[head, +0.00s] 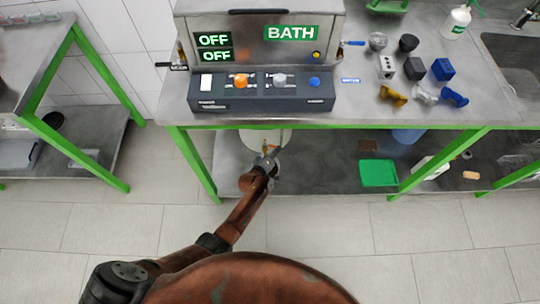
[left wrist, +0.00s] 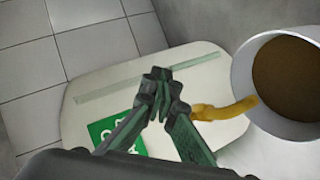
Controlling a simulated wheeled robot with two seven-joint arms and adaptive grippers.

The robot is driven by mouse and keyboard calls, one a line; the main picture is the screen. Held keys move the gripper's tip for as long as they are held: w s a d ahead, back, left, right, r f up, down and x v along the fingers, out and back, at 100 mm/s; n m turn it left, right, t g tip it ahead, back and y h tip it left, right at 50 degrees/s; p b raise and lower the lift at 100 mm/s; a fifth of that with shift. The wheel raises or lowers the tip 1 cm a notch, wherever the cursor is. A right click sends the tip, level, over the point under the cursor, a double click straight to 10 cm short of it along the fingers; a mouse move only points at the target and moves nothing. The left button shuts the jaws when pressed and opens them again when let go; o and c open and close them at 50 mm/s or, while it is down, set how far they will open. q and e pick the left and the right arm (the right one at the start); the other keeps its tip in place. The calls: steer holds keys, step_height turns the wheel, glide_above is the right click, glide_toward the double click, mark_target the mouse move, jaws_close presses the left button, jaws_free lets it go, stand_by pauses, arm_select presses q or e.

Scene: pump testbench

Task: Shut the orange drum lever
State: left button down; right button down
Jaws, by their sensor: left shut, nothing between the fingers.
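The white drum (head: 252,136) stands on the shelf under the bench, partly hidden by the bench edge and my arm. In the left wrist view its pale body (left wrist: 92,92) fills the middle and carries a green label (left wrist: 108,130). The orange lever (left wrist: 226,109) lies to the right of my fingers, its right end reaching toward a white round container (left wrist: 245,78) with brown contents. My left gripper (head: 267,158) is at the drum; in the wrist view its fingertips (left wrist: 157,78) are together and empty, close beside the lever's left end. Contact cannot be told. My right gripper is out of view.
The bench's green front rail (head: 350,127) runs above my left gripper, with a green leg (head: 192,165) to its left. A green tray (head: 379,173) lies on the shelf to the right. The grey control box (head: 262,92) stands on the bench above.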

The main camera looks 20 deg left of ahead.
arm_select(q)
steer(key=shift+a, duration=0.15)
steer(key=shift+a, duration=0.1)
steer(key=shift+a, duration=0.55)
stand_by(0.4)
